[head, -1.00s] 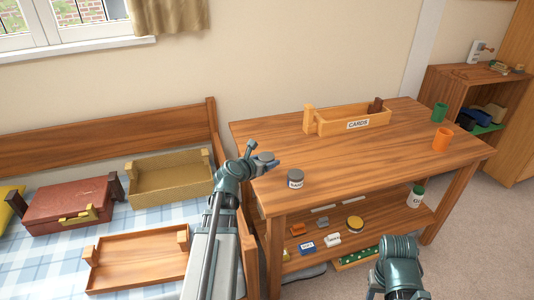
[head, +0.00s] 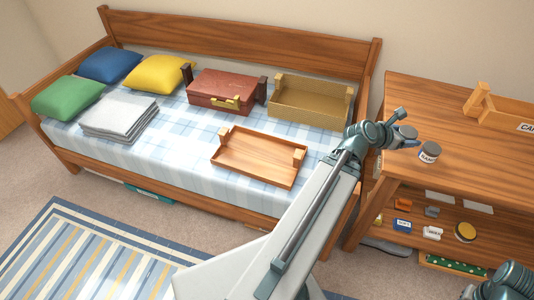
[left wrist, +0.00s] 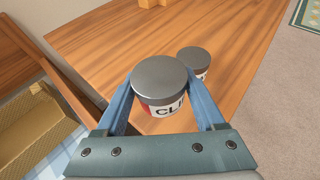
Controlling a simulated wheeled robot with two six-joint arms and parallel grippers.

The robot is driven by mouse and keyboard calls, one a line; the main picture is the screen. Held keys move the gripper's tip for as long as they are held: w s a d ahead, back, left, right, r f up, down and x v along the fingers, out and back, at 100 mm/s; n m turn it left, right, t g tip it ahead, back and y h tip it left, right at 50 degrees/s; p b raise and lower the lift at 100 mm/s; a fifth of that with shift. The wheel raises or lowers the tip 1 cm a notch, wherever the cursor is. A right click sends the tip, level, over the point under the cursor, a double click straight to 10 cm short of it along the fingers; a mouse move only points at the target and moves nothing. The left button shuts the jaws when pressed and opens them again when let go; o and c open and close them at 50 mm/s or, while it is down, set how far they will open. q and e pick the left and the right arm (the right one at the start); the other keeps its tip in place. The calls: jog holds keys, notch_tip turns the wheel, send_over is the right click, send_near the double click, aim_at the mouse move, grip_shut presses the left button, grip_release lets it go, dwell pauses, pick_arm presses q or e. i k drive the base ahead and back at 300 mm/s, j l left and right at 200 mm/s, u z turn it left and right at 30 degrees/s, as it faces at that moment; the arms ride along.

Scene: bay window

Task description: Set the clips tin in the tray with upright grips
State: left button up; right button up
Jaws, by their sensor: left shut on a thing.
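My left gripper (head: 398,128) is shut on the clips tin (left wrist: 160,82), a round tin with a grey lid and a label partly reading "CLI". In the head view the clips tin (head: 407,132) is at the table's left end; I cannot tell whether it touches the top. A shallow wooden tray (head: 258,160) with pale upright blocks at its two ends lies on the bed. A gold-tan tray (head: 308,107) behind it also has upright end blocks. My right arm shows at the lower right corner of the head view, without its fingers.
A similar labelled tin (head: 428,153) stands on the table (head: 460,185), close beside the held one. A red-brown case (head: 222,92) with dark end blocks lies on the bed. Cushions and folded cloth (head: 118,117) fill its left part. A wooden card box (head: 500,115) stands on the table.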

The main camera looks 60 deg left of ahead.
aim_at(249, 154)
jog(key=u, duration=1.85)
